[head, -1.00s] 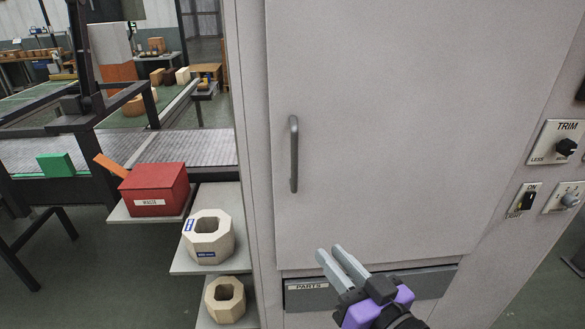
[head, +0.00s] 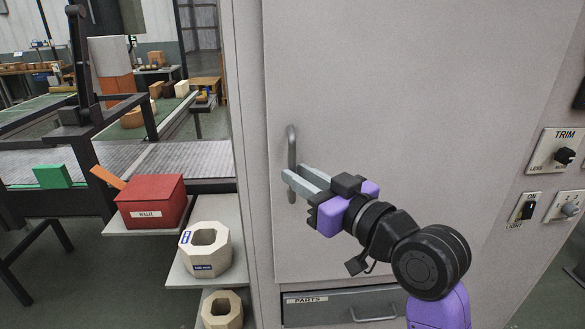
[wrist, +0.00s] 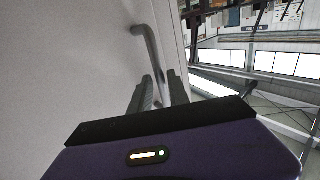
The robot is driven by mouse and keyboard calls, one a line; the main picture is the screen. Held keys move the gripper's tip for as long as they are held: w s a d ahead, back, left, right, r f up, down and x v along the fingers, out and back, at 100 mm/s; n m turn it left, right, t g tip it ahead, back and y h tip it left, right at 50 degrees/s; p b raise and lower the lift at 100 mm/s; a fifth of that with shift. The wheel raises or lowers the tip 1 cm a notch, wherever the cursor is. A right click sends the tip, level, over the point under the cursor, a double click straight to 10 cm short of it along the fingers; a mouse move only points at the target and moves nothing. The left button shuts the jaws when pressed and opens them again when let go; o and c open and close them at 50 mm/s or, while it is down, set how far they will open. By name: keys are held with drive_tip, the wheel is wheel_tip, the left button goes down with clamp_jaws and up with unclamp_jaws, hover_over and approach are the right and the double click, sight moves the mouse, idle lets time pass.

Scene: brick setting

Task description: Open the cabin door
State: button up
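The cabin door (head: 400,100) is a large pale grey panel, shut in its frame. Its dark grey vertical bar handle (head: 291,145) is near the door's left edge. My gripper (head: 294,171) is at the lower half of the handle, its two grey fingers apart. In the wrist view the handle (wrist: 147,42) runs down between the fingertips (wrist: 160,76), with the door surface (wrist: 70,60) on the left. The gripper looks open around the handle; the fingers partly hide the bar, and I cannot tell whether either touches it.
A PARTS drawer (head: 335,308) is below the door. Left of the cabinet, side shelves hold a red WASTE box (head: 152,203) and octagonal blocks (head: 205,250). The TRIM knob (head: 564,156) and a light switch (head: 527,207) are on the right panel.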

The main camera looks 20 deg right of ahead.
drive_tip(key=shift+x, duration=1.25)
clamp_jaws()
idle(0.5)
